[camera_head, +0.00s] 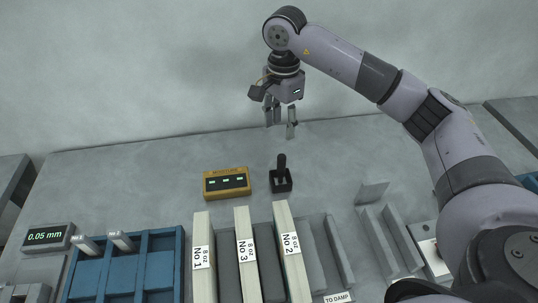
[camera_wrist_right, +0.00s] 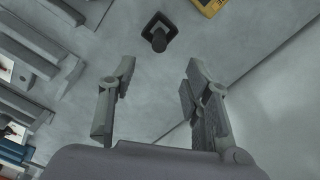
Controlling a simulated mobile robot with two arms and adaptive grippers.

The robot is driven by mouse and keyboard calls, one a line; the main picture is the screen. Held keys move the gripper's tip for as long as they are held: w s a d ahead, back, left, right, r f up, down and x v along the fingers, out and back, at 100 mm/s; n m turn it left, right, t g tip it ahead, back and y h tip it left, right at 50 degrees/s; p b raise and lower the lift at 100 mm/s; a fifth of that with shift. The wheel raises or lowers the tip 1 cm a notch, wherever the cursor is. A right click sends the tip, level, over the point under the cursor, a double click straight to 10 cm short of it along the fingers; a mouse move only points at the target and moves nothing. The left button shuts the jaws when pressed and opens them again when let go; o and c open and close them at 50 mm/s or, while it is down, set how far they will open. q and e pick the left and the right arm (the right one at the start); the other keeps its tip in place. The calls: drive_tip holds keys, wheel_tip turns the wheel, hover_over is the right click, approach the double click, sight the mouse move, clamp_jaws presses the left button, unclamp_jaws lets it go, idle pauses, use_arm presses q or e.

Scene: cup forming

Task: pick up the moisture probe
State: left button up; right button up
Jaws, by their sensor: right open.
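The moisture probe (camera_head: 281,165) is a dark upright handle standing in a small black square holder (camera_head: 283,184) on the grey table, right of the yellow moisture meter (camera_head: 227,182). My right gripper (camera_head: 280,130) is open and empty, above the table and behind the probe. In the right wrist view the probe (camera_wrist_right: 159,40) shows near the top, ahead of the two spread fingers (camera_wrist_right: 158,75) and apart from them. My left gripper is in neither view.
Long white blocks labelled No 1 (camera_head: 203,260), No 3 (camera_head: 246,260) and No 2 (camera_head: 291,255) stand in front of the probe. A blue tray (camera_head: 153,270), a 0.05 mm display (camera_head: 47,237) and grey racks (camera_head: 380,240) flank them. The table behind the meter is clear.

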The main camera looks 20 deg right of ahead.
drive_tip(key=p, duration=0.2)
hover_over(280, 157)
wheel_tip(280, 157, down, 5)
drive_tip(key=shift+s+r, duration=0.1)
drive_tip(key=shift+r, duration=0.05)
wheel_tip(280, 157, down, 6)
drive_tip(key=shift+f+p, duration=0.15)
drive_tip(key=shift+p, duration=0.55)
drive_tip(key=shift+f, duration=0.5)
drive_tip(key=shift+f+p, duration=0.3)
drive_tip(key=shift+p, duration=0.15)
drive_tip(key=f, duration=0.1)
drive_tip(key=f+p, duration=0.1)
drive_tip(key=f, duration=0.1)
drive_tip(key=shift+d+f+p, duration=0.3)
drive_tip(key=shift+f+p, duration=0.05)
drive_tip(key=shift+w+f, duration=0.2)
drive_tip(key=shift+f, duration=0.25)
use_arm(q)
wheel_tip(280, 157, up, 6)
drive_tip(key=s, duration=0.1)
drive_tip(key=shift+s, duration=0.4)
